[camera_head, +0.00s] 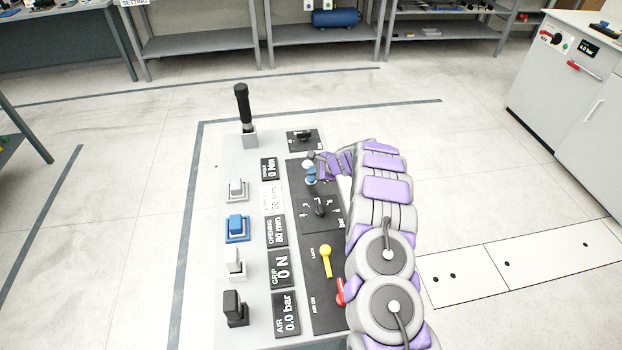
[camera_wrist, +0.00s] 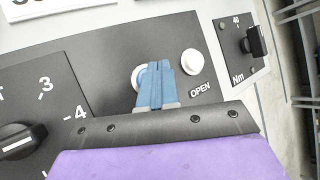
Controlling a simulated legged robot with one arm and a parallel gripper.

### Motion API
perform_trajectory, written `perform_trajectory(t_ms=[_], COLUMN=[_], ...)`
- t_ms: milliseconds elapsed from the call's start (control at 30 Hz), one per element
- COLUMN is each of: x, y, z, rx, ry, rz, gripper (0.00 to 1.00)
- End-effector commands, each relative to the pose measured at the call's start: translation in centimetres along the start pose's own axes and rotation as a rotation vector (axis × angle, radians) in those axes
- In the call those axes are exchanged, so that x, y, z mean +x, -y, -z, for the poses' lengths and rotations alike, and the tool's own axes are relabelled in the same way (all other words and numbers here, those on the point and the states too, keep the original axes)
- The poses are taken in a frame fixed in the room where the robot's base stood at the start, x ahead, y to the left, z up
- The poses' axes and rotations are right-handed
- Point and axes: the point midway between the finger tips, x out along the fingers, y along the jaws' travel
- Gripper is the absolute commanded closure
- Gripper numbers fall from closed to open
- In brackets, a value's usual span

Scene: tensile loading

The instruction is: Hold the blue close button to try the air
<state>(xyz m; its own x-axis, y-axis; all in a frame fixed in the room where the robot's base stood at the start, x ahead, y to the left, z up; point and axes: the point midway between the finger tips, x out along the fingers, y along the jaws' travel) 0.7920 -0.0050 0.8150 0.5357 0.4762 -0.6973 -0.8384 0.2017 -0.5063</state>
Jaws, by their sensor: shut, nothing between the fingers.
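The blue close button (camera_wrist: 138,76) is mostly hidden behind my fingers in the wrist view; only its pale, rounded left edge shows. My gripper (camera_wrist: 157,66) is shut and empty, its blue fingers together over the button area of the dark panel. I cannot tell whether the fingertips touch the button. The white button (camera_wrist: 191,62) marked OPEN is just right of the fingers. In the head view my gripper reaches in from the right to the small buttons, where blue parts are too small to separate clearly.
The console's displays include AIR 0.0 bar (camera_head: 287,312), GRIP 0 N and OPENING 80 mm. A numbered dial (camera_wrist: 22,141) and an Nm knob (camera_wrist: 255,42) flank the buttons. A yellow lever (camera_head: 325,261), a red lever (camera_head: 341,292) and a black-handled lever (camera_head: 243,108) stand on the console.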

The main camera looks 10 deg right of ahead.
Motion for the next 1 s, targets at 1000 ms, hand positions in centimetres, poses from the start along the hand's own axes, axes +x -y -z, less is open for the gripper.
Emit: perform_trajectory(t_ms=[1000], x=[0.65], y=[-0.59], z=[0.51], rx=[0.0], ry=[0.0], rz=[0.0], gripper=[1.0])
